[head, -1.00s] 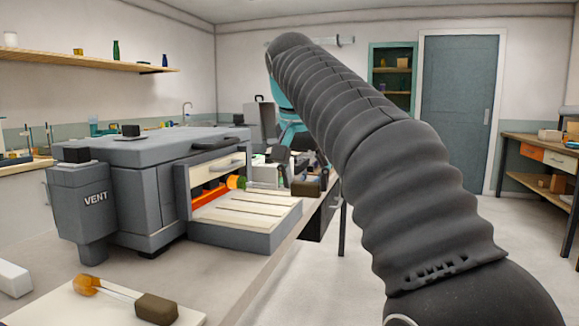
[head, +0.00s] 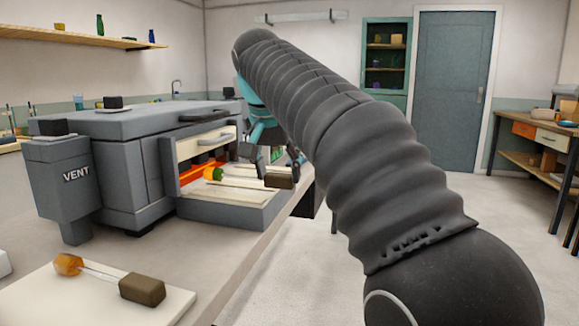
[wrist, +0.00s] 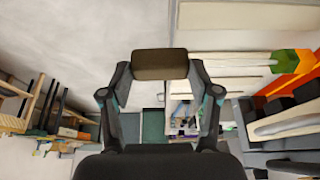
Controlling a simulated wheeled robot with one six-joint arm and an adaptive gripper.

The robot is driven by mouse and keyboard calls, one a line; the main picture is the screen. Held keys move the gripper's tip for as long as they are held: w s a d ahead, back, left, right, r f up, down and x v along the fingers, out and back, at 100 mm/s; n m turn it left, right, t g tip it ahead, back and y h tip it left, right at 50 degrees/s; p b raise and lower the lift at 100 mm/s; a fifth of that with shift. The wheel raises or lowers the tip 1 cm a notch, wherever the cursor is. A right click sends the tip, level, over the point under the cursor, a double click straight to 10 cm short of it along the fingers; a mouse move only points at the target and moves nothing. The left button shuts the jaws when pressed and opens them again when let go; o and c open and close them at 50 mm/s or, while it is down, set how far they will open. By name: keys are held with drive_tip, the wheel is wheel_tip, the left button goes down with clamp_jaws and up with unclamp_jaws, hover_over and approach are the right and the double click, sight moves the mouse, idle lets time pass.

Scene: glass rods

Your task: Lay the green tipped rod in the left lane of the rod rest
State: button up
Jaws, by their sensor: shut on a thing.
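The rod's brown block handle (wrist: 160,64) sits between my gripper's fingertips (wrist: 160,72) in the wrist view. Its thin clear shaft runs right to a green tip (wrist: 288,62). In the head view the handle (head: 279,180) is at the right side of the grey rod rest (head: 250,213), and the green tip (head: 213,174) is near the open oven mouth. My gripper (head: 268,168) is shut on the handle. The rod is over the cream lane strips of the rest; I cannot tell whether it touches them. The shaft is hard to see.
A grey oven (head: 125,160) marked VENT stands left of the rest, glowing orange inside. A second rod with an amber tip (head: 68,264) and brown handle (head: 142,289) lies on a pale board (head: 60,300) in front. Open floor lies to the right.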

sight(255, 178)
drive_tip(key=shift+w+a+p, duration=0.1)
drive_tip(key=shift+a+p, duration=0.25)
drive_tip(key=shift+w+a+f+p, duration=0.2)
drive_tip(key=shift+a, duration=0.3)
drive_tip(key=shift+w+a+f+p, duration=0.15)
drive_tip(key=shift+w+a, duration=0.05)
drive_tip(key=shift+a, duration=0.35)
drive_tip(key=shift+w+a+f+p, duration=0.2)
drive_tip(key=shift+a, duration=0.3)
drive_tip(key=shift+w+a+f, duration=0.15)
drive_tip(key=shift+a, duration=0.3)
drive_tip(key=shift+f, duration=0.3)
drive_tip(key=o, duration=1.3)
drive_tip(key=shift+c, duration=0.2)
